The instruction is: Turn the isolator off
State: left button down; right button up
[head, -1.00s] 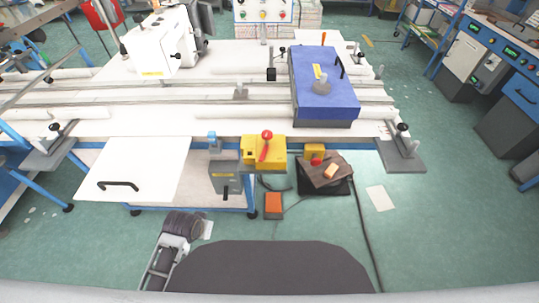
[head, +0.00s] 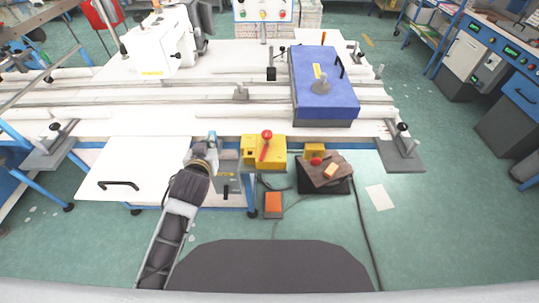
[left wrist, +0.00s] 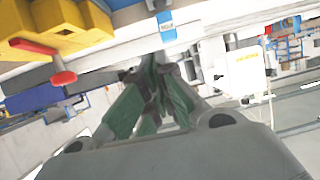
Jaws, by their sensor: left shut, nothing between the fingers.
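The isolator is a yellow box (head: 264,152) at the front edge of the work table, with a red lever (head: 266,146) ending in a round red knob that points up. In the left wrist view the yellow box (left wrist: 65,20) and red lever (left wrist: 64,74) show at the upper left. My left gripper (head: 205,153) is in front of the table edge, left of the isolator and apart from it. Its fingers (left wrist: 156,100) are shut and empty in the left wrist view. My right gripper is not in view.
A grey device with a blue top (head: 212,136) stands close by my left gripper, left of the isolator. A white panel (head: 130,165) with a black handle is further left. A dark stand (head: 325,170) with a red button is to the right. An orange box (head: 273,203) lies below.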

pick_arm(q)
jog(key=w+d+r+m+t+h, duration=0.2)
jog(key=w+d+r+t+h, duration=0.15)
jog(key=d+r, duration=0.4)
jog(key=w+d+r+m+t+h, duration=0.2)
jog(key=d+r+t+h, duration=0.2)
jog(key=r, duration=0.7)
jog(key=s+d+r+m+g+h, duration=0.3)
jog(key=d+m+g+h, duration=0.2)
jog(key=d+m+h, duration=0.25)
jog(key=s+d+r+m+g+h, duration=0.3)
jog(key=d+m+g+h, duration=0.3)
jog(key=d+m+h, duration=0.15)
jog(key=s+d+f+m+g+y, duration=0.4)
jog(key=d+f+m+g+y, duration=0.25)
jog(key=f+g, duration=0.55)
jog(key=w+a+f+n+t+y, duration=0.1)
jog(key=w+a+f+n+y, duration=0.3)
jog(key=a+f+y, duration=0.5)
jog(key=w+a+y, duration=0.1)
jog(key=a+y, duration=0.1)
jog(key=a, duration=0.2)
jog(key=shift+w+a+f+y, duration=0.25)
jog(key=shift+a+f+y, duration=0.05)
jog(key=shift+a, duration=0.05)
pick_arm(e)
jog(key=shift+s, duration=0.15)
